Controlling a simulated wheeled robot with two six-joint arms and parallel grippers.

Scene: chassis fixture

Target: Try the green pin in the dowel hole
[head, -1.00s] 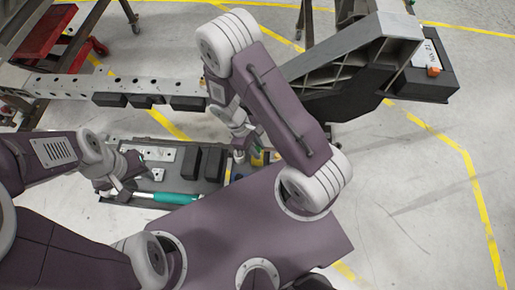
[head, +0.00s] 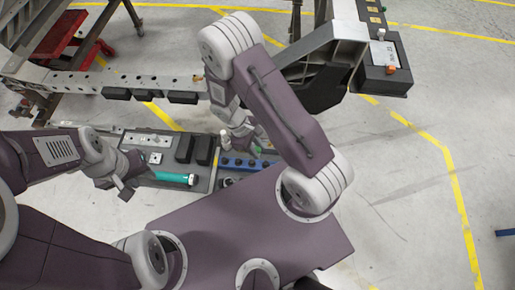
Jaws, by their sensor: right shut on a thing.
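My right gripper (head: 252,143) is over the tray, mostly hidden behind its own wrist. It is shut on a small green thing, seemingly the green pin (head: 258,151), of which only a bit shows. The light chassis rail (head: 75,80) runs across the upper left and has several holes in its face. I cannot tell which one is the dowel hole. My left gripper (head: 124,190) is at the left end of the tray, near the teal-handled tool (head: 172,178). Its fingers are too small to tell open from shut.
The grey tray (head: 203,184) holds black blocks (head: 194,149), a light plate (head: 152,140) and a blue strip with several dark knobs (head: 235,163). A dark grey chassis end with a box (head: 385,82) stands upper right. A red cart (head: 65,45) is upper left. Floor at right is mostly clear.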

